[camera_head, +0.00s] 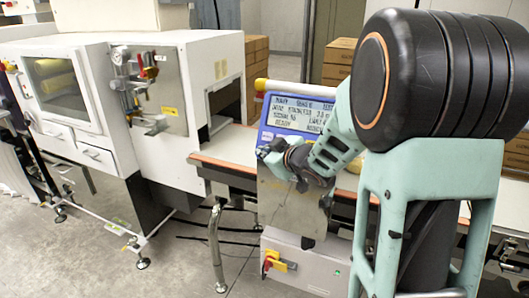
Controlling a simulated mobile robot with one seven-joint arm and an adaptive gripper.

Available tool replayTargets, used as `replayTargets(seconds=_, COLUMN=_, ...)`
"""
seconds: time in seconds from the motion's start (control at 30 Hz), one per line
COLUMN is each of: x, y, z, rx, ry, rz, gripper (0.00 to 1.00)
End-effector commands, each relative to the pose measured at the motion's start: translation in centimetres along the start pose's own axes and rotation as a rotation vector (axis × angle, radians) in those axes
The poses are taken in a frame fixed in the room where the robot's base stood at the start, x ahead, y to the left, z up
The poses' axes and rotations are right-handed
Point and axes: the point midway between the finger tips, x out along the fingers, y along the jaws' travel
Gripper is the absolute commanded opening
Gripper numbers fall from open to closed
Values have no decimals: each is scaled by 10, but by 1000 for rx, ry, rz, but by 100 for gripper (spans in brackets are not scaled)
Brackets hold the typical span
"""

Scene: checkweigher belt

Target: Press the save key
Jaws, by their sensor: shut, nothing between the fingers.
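The control panel (292,112) is a blue-framed unit with a grey screen of dark text, mounted in front of the belt. My arm reaches in from the right, and my gripper (264,151) is at the panel's lower left part. Its fingers are shut with nothing between them. They look close to the panel face; I cannot tell whether they touch it. The save key cannot be made out; the gripper and wrist cover much of the panel's lower part, and the labels are too small to read.
A white machine (150,100) with a window stands at left. The belt (228,148) runs behind the panel. Below is a white cabinet (305,262) with a red and yellow switch (275,262). A bent metal rail (215,245) stands left of it. Cardboard boxes (257,60) are stacked behind.

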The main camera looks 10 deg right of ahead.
Motion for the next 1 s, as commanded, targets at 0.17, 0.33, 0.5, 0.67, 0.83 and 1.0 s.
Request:
replayTargets(seconds=0.17, x=0, y=0, z=0, rx=0, ry=0, rz=0, gripper=0)
replayTargets(seconds=0.33, x=1, y=0, z=0, rx=0, ry=0, rz=0, gripper=0)
replayTargets(seconds=0.5, x=2, y=1, z=2, rx=0, ry=0, rz=0, gripper=0)
replayTargets(seconds=0.67, x=4, y=2, z=3, rx=0, ry=0, rz=0, gripper=0)
replayTargets(seconds=0.83, x=5, y=4, z=3, rx=0, ry=0, rz=0, gripper=0)
replayTargets(seconds=1.0, x=6, y=5, z=4, rx=0, ry=1, rz=0, gripper=0)
